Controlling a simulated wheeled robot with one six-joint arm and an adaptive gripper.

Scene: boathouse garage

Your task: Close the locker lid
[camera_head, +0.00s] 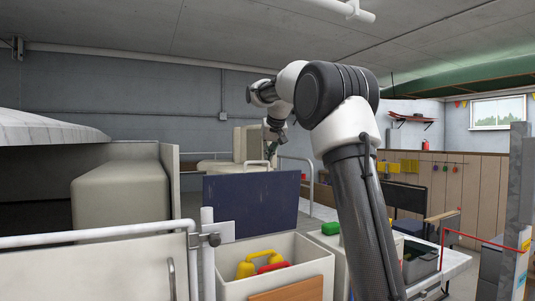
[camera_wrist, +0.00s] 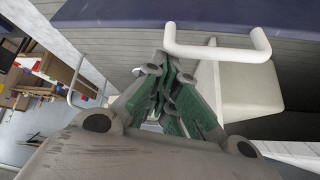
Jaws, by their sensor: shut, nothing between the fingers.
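The locker (camera_head: 315,258) is a pale open-topped box in the lower middle of the head view. Its dark blue lid (camera_head: 250,207) stands upright at the back of the box, so the locker is open. A white bar handle (camera_head: 255,164) shows at the lid's top edge. In the wrist view, the handle (camera_wrist: 217,55) crosses near the top, beside the lid's blue edge (camera_wrist: 120,12). My gripper (camera_head: 270,155) is shut and empty, close to the lid's top on the far side. Its green-padded fingers (camera_wrist: 172,70) are close to the handle; whether they touch is unclear.
Yellow (camera_head: 246,269) and red (camera_head: 274,264) items lie inside the locker. A white railing and gate (camera_head: 95,265) stand at front left, by a beige seat (camera_head: 122,195). A grey bin (camera_head: 420,262) sits on a white surface at right.

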